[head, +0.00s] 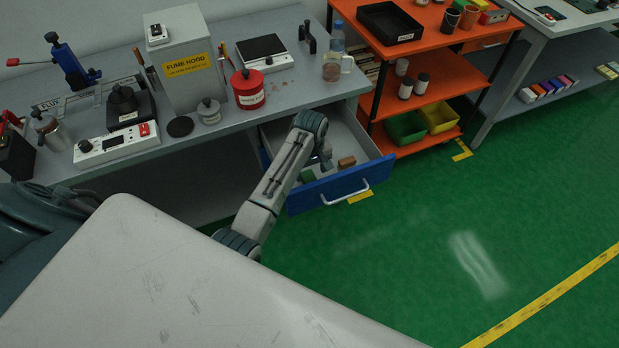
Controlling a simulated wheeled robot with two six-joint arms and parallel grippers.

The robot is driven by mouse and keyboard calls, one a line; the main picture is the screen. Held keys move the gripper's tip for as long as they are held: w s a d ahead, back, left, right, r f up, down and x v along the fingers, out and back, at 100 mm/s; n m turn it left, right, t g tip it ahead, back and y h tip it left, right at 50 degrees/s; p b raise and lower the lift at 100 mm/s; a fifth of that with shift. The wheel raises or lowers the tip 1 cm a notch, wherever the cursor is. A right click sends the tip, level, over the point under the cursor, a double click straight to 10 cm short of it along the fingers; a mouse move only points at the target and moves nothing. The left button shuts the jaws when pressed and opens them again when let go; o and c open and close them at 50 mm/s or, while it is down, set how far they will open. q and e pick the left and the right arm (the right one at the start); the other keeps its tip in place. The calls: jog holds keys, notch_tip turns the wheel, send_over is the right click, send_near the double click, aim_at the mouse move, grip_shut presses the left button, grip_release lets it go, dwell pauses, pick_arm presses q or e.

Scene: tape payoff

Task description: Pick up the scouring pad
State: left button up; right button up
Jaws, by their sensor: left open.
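The drawer (338,188) with the blue front stands pulled out under the grey bench. A small green piece (308,176), which looks like the scouring pad, lies in the drawer toward its left side. It is small and partly hidden, so I cannot be sure of it. My left arm reaches over the drawer from the left, and my left gripper (325,162) points down into it, just right of the green piece. The wrist hides part of the gripper; it is open. I cannot tell whether it touches anything. My right gripper is not in view.
A brown block (346,162) lies in the drawer right of my left gripper. An orange shelf (440,95) stands right of the drawer. Green floor in front is clear.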

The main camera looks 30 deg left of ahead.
aim_at(311, 178)
pick_arm(q)
jog(key=shift+f, duration=0.4)
notch_tip(311, 178, down, 3)
jog(key=shift+w+f+p, duration=0.1)
jog(key=shift+f+p, duration=0.1)
jog(key=shift+p, duration=0.45)
jog(key=shift+f, duration=0.5)
jog(key=c, duration=1.1)
jog(key=shift+c, duration=0.2)
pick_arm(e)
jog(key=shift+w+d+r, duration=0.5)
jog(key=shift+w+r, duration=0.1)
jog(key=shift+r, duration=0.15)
